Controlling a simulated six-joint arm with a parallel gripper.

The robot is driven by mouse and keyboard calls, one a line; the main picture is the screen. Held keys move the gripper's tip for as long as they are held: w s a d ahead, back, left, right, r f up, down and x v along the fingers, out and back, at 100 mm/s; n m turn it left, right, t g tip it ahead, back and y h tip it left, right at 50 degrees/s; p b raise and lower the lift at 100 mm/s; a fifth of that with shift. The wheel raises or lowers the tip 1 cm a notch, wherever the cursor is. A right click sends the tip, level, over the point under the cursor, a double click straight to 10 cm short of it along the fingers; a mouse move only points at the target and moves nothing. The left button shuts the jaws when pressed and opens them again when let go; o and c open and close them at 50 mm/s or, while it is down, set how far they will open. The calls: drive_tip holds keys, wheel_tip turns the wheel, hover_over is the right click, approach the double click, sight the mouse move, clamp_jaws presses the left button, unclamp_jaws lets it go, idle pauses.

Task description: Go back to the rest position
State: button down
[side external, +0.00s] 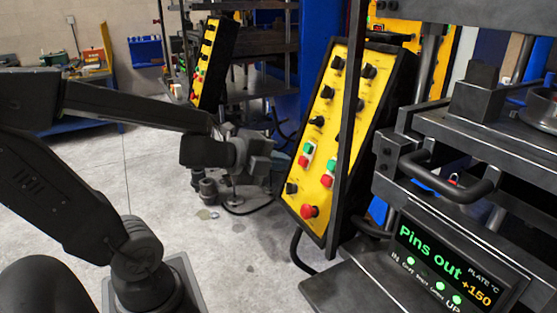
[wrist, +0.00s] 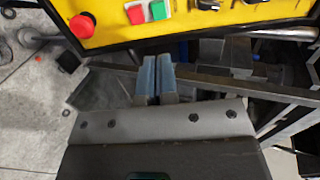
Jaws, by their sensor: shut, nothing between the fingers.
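My gripper (wrist: 157,72) shows in the wrist view with its two blue-grey fingers side by side, shut and empty. In the side view my arm reaches in from the left, and its wrist end is left of the near yellow control panel (side external: 322,150). The fingers cannot be made out clearly there against the dark machine parts. In the wrist view the yellow panel (wrist: 188,22), with red and green buttons, spans the top, beyond the fingertips. I see no gap or contact clearly between fingers and panel.
The press (side external: 455,150) with its bar handle (side external: 440,180) stands at the right. Its display (side external: 440,262) reads "Pins out" and +150. A second yellow panel (side external: 213,60) stands behind. Bare concrete floor (side external: 160,190) lies around my arm.

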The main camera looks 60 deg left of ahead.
idle(0.4)
drive_tip(key=s+d+n+g, duration=0.7)
drive_tip(key=s+n, duration=0.3)
drive_tip(key=n, duration=0.8)
drive_tip(key=shift+s+d+f+g, duration=0.2)
drive_tip(key=shift+d+g, duration=0.2)
drive_tip(key=shift+g, duration=0.3)
drive_tip(key=c, duration=1.8)
unclamp_jaws()
